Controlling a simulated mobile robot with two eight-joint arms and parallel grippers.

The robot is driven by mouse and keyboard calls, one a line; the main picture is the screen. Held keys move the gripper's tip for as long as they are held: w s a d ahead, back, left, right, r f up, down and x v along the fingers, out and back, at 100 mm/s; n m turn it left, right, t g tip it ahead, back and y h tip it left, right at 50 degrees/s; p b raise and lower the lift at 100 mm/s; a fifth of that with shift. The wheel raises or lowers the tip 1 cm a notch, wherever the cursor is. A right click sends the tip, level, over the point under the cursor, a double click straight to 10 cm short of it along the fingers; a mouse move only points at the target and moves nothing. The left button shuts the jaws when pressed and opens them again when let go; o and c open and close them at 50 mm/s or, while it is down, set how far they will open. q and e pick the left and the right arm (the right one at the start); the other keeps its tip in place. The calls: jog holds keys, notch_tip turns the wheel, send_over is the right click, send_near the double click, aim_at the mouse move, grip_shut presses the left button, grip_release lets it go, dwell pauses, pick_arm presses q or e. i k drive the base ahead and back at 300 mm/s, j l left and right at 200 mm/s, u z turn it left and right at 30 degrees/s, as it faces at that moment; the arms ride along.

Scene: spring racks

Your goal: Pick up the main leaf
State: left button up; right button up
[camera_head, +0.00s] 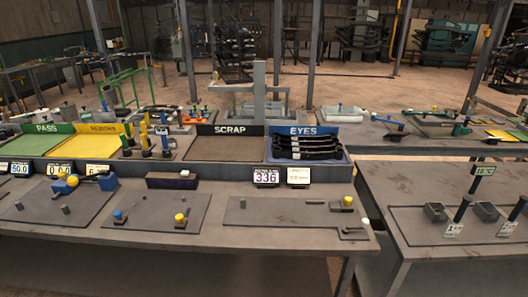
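Neither my left nor my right gripper is in view.
A "SCRAP" tray (222,149) looks empty. Left are yellow (85,147) and green "PASS" (33,149) areas. A dark block (172,181), a "336" display (266,176) and a flat plate (285,217) with small fittings are on the front bench. A second table (405,190) stands right.

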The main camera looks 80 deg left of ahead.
aim_at(337, 144)
jog(key=u, duration=1.8)
jog(key=i+u, duration=0.4)
jog(key=i+l+u, duration=0.15)
jog(key=u, duration=0.25)
